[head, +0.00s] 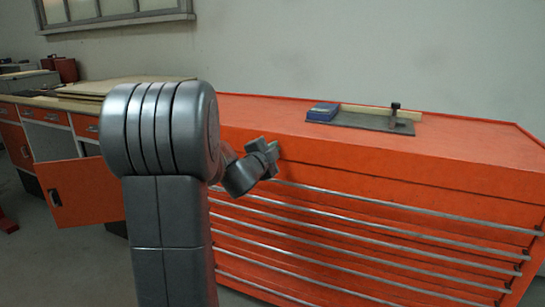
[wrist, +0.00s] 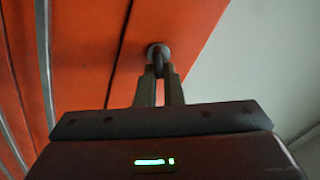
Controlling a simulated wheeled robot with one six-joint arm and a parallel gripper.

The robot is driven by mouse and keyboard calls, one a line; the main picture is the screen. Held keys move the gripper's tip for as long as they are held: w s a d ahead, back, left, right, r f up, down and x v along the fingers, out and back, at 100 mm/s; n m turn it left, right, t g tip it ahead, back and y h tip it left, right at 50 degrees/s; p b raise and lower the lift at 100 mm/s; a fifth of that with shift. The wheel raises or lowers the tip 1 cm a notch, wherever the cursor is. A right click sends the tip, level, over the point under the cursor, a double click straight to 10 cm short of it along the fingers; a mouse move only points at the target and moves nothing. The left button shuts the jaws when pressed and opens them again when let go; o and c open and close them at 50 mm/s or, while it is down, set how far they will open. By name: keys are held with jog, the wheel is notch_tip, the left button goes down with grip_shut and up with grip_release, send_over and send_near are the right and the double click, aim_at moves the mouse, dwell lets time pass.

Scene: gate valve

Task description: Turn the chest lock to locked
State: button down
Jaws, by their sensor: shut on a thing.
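The orange tool chest (head: 380,158) has several drawers with long metal pulls. Its lock (wrist: 153,49) is a small round grey piece with a darker turning part in its middle, set in the chest's orange front in the wrist view. My gripper (wrist: 162,72) is shut on the turning part of the lock, one finger on each side. The fingers partly cover it. In the head view my gripper (head: 268,157) is at the upper front of the chest, and the lock is hidden behind it. I cannot tell from the lock's look whether it is locked.
A blue box (head: 323,112) and a dark plate with a wooden strip (head: 382,112) lie on the chest top. At left, a workbench has an open orange cabinet door (head: 82,192). Drawer pulls (head: 400,232) run along the chest front below my gripper.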

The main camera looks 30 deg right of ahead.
jog(key=m+b, duration=0.1)
jog(key=m, duration=0.1)
jog(key=f+m+b, duration=0.1)
jog(key=m+b, duration=0.1)
jog(key=m, duration=0.1)
dwell(0.5)
jog(key=c, duration=1.6)
grip_release()
jog(key=shift+a, duration=0.1)
jog(key=shift+o, duration=0.2)
jog(key=shift+r, duration=0.15)
jog(key=p+v, duration=0.1)
jog(key=v, duration=1.2)
jog(key=shift+s+a, duration=0.2)
jog(key=shift+s, duration=0.1)
jog(key=shift+w+d, duration=0.1)
